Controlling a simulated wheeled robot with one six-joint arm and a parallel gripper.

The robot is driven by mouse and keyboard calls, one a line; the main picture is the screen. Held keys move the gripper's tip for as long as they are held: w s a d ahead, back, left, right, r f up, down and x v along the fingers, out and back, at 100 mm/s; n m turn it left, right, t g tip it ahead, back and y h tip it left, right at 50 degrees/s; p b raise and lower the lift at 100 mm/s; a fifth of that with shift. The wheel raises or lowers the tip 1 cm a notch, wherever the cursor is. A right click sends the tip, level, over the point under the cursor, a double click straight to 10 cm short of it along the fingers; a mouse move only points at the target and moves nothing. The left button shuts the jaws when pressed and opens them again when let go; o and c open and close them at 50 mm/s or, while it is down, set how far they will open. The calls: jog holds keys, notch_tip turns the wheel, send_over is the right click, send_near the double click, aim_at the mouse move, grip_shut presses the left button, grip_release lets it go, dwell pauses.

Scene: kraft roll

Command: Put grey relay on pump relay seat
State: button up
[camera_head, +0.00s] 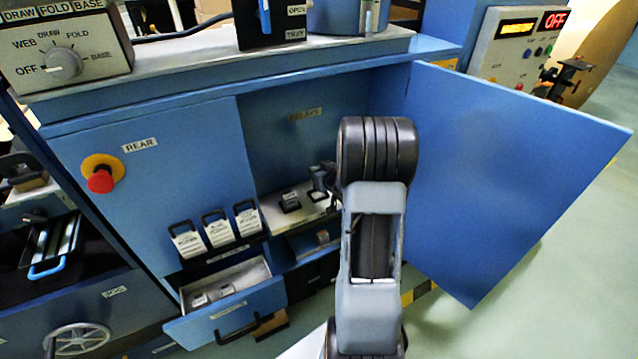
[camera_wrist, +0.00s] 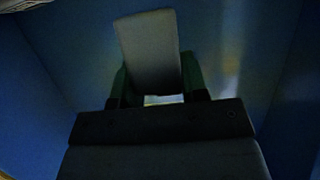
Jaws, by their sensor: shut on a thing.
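In the wrist view a grey block, which looks like the grey relay (camera_wrist: 150,52), is held between the two dark green fingers of my gripper (camera_wrist: 156,80). My gripper is shut on it. In the head view my arm reaches into the open blue cabinet, and the gripper and relay are mostly hidden behind it. A pale shelf (camera_head: 272,214) inside the cabinet carries a small black piece (camera_head: 290,201) and a dark piece beside the arm. Which of these is the pump relay seat I cannot tell; the labels are too small to read.
The cabinet door (camera_head: 505,170) stands open on the right. An open drawer (camera_head: 228,312) below left holds small pale pieces (camera_head: 213,294). Several white switch-like units with black handles (camera_head: 218,228) sit on the front panel. A red emergency button (camera_head: 100,180) is at the left.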

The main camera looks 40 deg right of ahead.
jog(key=shift+w+d+f+b, duration=0.2)
jog(key=shift+w+f, duration=0.3)
jog(key=shift+f, duration=0.65)
jog(key=shift+w+d+f+b, duration=0.1)
jog(key=shift+w+d+f, duration=0.3)
jog(key=shift+f, duration=0.7)
jog(key=shift+w+d+f+b, duration=0.15)
jog(key=shift+w+f, duration=0.4)
jog(key=shift+f, duration=0.6)
jog(key=shift+f+b, duration=0.3)
jog(key=shift+f, duration=0.05)
jog(key=o, duration=1)
jog(key=shift+c, duration=0.2)
jog(key=shift+r, duration=0.1)
